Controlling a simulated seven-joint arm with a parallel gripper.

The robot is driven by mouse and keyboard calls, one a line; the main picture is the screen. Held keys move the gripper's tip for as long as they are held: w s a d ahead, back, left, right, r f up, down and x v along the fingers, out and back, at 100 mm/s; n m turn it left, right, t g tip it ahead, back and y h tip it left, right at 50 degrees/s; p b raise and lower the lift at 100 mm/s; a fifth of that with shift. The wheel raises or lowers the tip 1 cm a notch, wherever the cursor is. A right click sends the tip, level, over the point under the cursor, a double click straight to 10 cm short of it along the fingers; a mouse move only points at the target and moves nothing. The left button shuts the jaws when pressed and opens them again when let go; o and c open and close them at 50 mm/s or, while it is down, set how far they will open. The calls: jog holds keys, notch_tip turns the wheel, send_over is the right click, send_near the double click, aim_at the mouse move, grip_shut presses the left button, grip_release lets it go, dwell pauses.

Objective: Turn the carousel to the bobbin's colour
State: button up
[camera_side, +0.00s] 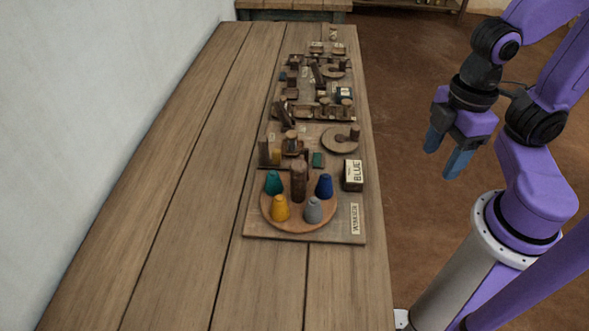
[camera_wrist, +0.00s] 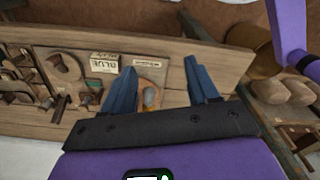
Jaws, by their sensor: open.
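The carousel (camera_side: 296,223) is a round wooden disc near the front end of the board in the side view. It carries a teal cone (camera_side: 274,183), a blue cone (camera_side: 324,187), a yellow cone (camera_side: 280,209) and a grey cone (camera_side: 313,211) around a dark central post (camera_side: 298,182). A block labelled BLUE (camera_side: 353,175) stands at its back right; it also shows in the wrist view (camera_wrist: 104,63). I cannot single out the bobbin for certain. My gripper (camera_side: 446,152) is open and empty, right of the table and apart from the carousel. Its fingers (camera_wrist: 160,64) partly hide the carousel in the wrist view.
The board (camera_side: 270,232) holds small wooden parts behind the carousel, including a round disc with a peg (camera_side: 340,141) and a small green piece (camera_side: 318,160). More stations line the table (camera_side: 170,200) farther back. The table's left side is clear beside a pale wall (camera_side: 90,90).

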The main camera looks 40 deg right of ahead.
jog(key=shift+o, duration=0.5)
jog(key=n, duration=0.7)
send_near(299, 164)
notch_tip(299, 164, down, 9)
jog(key=shift+a, duration=0.15)
grip_shut()
